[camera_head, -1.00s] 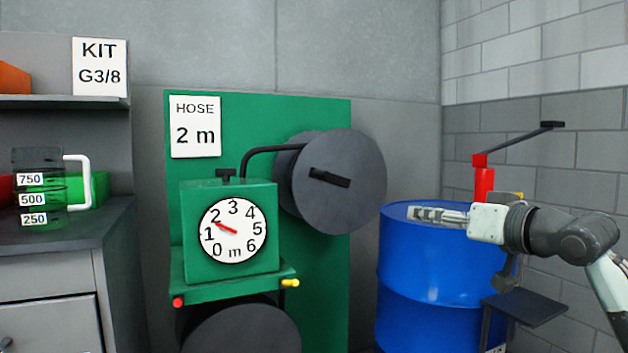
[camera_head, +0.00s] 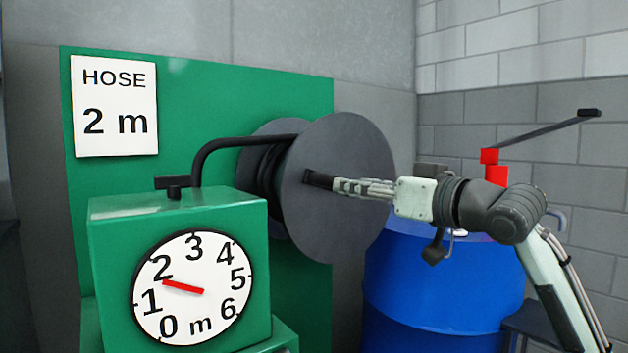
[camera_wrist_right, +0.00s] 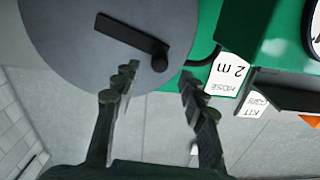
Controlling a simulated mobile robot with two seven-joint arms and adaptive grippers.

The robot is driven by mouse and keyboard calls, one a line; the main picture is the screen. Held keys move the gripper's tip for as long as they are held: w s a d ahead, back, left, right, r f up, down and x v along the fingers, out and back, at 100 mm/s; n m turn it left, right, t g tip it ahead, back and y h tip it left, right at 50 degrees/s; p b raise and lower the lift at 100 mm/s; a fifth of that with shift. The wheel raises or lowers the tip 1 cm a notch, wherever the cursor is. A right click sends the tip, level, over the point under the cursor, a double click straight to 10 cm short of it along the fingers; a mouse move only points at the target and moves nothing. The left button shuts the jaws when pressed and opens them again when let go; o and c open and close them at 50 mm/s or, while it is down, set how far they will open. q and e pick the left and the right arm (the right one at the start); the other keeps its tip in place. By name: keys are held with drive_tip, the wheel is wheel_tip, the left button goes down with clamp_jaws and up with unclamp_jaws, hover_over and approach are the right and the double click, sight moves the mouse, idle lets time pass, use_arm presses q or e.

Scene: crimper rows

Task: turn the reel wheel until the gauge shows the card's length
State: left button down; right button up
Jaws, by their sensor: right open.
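The grey reel wheel (camera_head: 345,225) stands in front of the green panel. Its black crank handle (camera_head: 318,180) is also seen in the wrist view (camera_wrist_right: 130,34), with its round knob end between the fingertips in the picture. My right gripper (camera_head: 340,186) is open, its fingertips at the handle and not closed on it. The white gauge (camera_head: 195,320) on the green box has a red needle (camera_head: 182,286) pointing between 1 and 2, nearer 2. The card (camera_head: 115,145) reads HOSE 2 m; it shows upside down in the wrist view (camera_wrist_right: 226,75). My left gripper is not in view.
A blue drum (camera_head: 430,300) stands behind and below my right arm. A red post (camera_head: 496,172) with a long dark lever (camera_head: 545,131) rises behind it. A dark bent pipe (camera_head: 225,143) runs from the green box to the reel.

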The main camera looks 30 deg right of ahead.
sight(332, 181)
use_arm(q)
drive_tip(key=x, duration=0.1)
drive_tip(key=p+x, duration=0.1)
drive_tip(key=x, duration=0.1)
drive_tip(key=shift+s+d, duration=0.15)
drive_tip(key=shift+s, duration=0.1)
use_arm(e)
drive_tip(key=w, duration=0.7)
drive_tip(key=shift+w+a, duration=0.1)
drive_tip(key=shift+a, duration=0.2)
clamp_jaws()
